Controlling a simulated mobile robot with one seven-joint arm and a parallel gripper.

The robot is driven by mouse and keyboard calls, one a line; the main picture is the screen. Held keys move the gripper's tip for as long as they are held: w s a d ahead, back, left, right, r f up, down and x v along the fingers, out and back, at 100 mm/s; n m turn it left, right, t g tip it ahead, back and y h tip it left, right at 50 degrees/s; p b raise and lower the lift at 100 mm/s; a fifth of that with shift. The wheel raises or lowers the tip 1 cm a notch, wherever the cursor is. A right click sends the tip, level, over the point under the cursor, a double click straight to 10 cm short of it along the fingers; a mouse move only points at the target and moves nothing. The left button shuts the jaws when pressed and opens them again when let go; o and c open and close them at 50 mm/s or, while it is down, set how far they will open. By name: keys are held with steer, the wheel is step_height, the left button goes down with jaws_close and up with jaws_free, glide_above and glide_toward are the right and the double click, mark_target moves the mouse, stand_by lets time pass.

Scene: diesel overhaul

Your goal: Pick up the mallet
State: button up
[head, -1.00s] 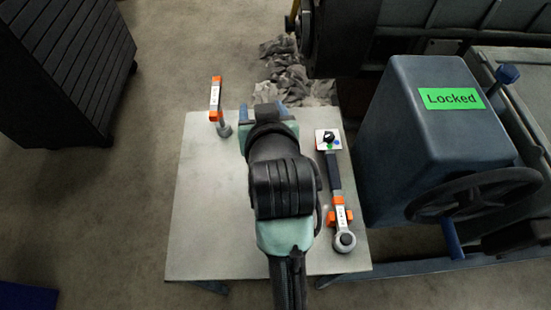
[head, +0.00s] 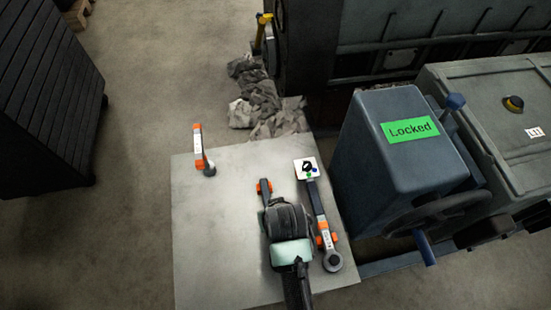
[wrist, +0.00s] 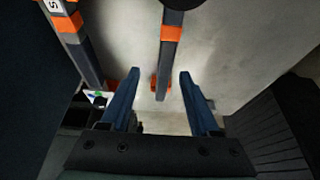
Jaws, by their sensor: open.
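A dark grey bar with orange bands (wrist: 171,50), which I take to be the mallet's handle, runs between my fingers in the wrist view. A dark rounded part at the top edge there may be its head; it is cut off. In the head view the far end of this tool (head: 264,190), with orange pieces on both sides, shows on the table while my arm covers the rest. My gripper (wrist: 159,76) is open, its blue fingers on either side of the bar with gaps visible. The fingers are hidden in the head view.
A long ratchet-like wrench (head: 320,215) lies close to the right, with a white card (head: 306,168) at its far end. A smaller orange-and-white tool (head: 198,146) is at the table's (head: 215,240) far left. A blue-grey housing marked Locked (head: 400,150) stands to the right.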

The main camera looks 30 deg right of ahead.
steer(key=shift+a+b+x, duration=0.15)
steer(key=shift+b+x, duration=0.05)
steer(key=shift+x, duration=1.2)
steer(key=shift+a+b+x, duration=0.15)
steer(key=shift+b+x, duration=0.05)
steer(key=shift+x, duration=1.2)
steer(key=shift+w, duration=0.15)
jaws_close()
